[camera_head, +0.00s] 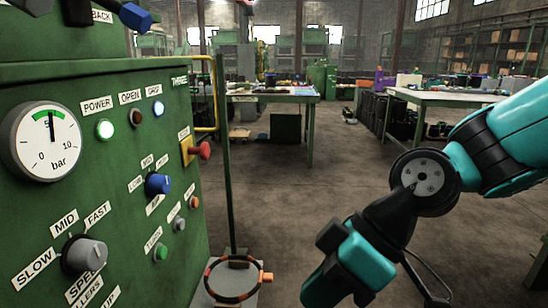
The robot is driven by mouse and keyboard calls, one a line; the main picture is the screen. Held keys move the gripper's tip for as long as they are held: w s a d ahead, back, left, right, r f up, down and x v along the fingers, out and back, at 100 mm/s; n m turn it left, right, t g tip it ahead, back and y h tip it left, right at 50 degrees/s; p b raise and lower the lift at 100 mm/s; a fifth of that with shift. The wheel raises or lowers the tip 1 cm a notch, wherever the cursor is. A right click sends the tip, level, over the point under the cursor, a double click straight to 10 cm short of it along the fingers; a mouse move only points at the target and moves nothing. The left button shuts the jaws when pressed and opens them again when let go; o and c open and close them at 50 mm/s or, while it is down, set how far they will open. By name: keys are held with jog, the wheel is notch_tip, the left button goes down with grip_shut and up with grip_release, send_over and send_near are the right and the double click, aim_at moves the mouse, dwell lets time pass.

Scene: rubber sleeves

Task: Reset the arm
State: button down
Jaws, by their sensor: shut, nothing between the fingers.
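My teal and black arm (425,180) comes in from the right edge and bends down toward the bottom centre. Its lowest visible part is a teal wrist piece (350,268) with a black block on it, cut off by the bottom edge. My gripper's fingers are below the frame, so I cannot see them. Nothing visible touches the arm. A gap of floor lies between the wrist piece and the green control panel (110,190) on the left.
The panel has a bar gauge (42,141), a grey speed knob (84,255), a blue knob (158,184) and a red button (200,150). A striped ring (211,289) lies on a grey base beside it. Worktables (272,97) stand further back; the middle floor is clear.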

jog(key=s+d+r+m+t+h, duration=0.1)
jog(key=s+d+r+m+h, duration=0.2)
jog(key=s+d+m, duration=0.55)
notch_tip(320, 180, up, 19)
jog(key=w+d+n+p, duration=0.1)
jog(key=w+p, duration=0.1)
jog(key=p, duration=1.8)
jog(key=shift+w, duration=0.35)
jog(key=shift+n, duration=0.25)
